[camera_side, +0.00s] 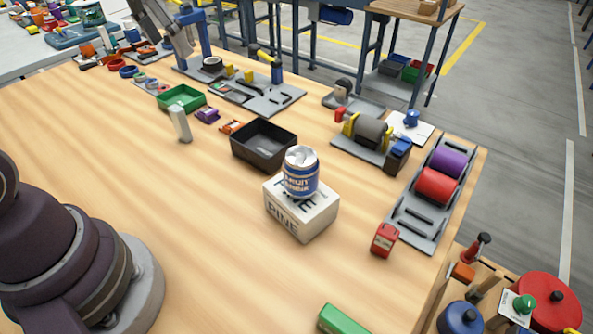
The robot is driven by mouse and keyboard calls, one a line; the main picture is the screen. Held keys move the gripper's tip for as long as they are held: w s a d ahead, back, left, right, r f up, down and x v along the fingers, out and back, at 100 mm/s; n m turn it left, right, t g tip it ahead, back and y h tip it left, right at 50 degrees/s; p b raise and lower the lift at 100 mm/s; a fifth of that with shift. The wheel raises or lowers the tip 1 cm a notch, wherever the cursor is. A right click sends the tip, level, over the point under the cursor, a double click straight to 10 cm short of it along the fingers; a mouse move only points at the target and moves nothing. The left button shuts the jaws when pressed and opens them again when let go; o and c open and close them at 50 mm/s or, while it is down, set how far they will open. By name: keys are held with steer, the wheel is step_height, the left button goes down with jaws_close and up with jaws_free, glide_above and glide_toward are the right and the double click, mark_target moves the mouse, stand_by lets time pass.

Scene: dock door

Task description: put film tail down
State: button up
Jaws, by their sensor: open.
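My gripper (182,44) shows at the top left, grey and partly cut off by the picture's top edge. It is open, over the far left part of the bench near a blue post (196,28). I cannot make out a film tail for certain at this size. A purple roll (452,161) and a red roll (437,186) lie on a grey rack (419,221) at the right edge of the bench, away from my gripper. No object shows clearly between my fingers.
A blue and white can (300,172) stands upright on a white lettered block (302,213). A black tray (262,153), a green tray (181,106) and a white upright piece (180,124) stand behind. A red block (384,240) is near the rack.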

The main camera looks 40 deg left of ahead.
steer(key=s+d+f+t, duration=0.2)
steer(key=s+d+f, duration=0.1)
steer(key=s+d, duration=0.2)
steer(key=shift+s+f+h, duration=0.4)
steer(key=shift+s, duration=0.7)
